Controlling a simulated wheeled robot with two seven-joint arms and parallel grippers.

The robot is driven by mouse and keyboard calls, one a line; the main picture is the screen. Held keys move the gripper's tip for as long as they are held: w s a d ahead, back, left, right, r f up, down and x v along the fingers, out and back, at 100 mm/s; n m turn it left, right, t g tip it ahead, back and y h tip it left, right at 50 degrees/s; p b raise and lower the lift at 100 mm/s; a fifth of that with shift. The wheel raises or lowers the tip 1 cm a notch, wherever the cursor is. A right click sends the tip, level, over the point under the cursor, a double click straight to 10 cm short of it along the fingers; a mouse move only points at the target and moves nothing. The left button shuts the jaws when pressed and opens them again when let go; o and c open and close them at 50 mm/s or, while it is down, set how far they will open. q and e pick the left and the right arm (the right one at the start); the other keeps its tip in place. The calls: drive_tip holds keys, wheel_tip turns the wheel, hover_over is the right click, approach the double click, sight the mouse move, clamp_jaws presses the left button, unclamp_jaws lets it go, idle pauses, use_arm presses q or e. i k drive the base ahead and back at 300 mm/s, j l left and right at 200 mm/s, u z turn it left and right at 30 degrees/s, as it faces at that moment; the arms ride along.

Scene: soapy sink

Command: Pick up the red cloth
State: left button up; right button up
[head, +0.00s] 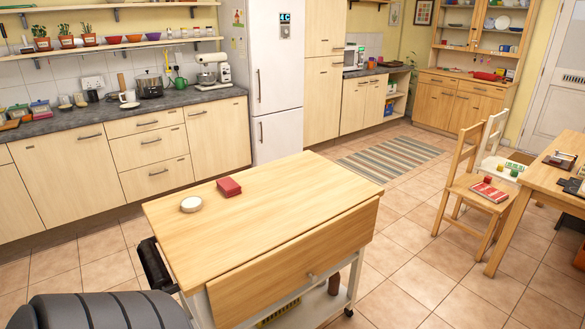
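The red cloth (229,187) is a small, folded, flat block. It lies on the wooden top of the kitchen trolley (285,213), near its back left edge. A small round white dish (191,204) sits to the left of the cloth, with a gap between them. Nothing touches or covers the cloth. A dark grey ribbed part at the bottom left looks like my own body.
A black object (155,265) is at the trolley's left end; I cannot tell what it is. The rest of the trolley top is bare. Counters (120,115) and a fridge (275,80) stand behind. A chair (475,185) and table stand at right, with open tiled floor between.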

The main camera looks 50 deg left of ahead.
sight(229, 188)
drive_tip(key=i+u, duration=0.1)
drive_tip(key=i, duration=0.8)
drive_tip(key=i+l+u, duration=0.1)
drive_tip(key=i, duration=0.75)
drive_tip(key=i+l+u, duration=0.15)
drive_tip(key=u, duration=1.75)
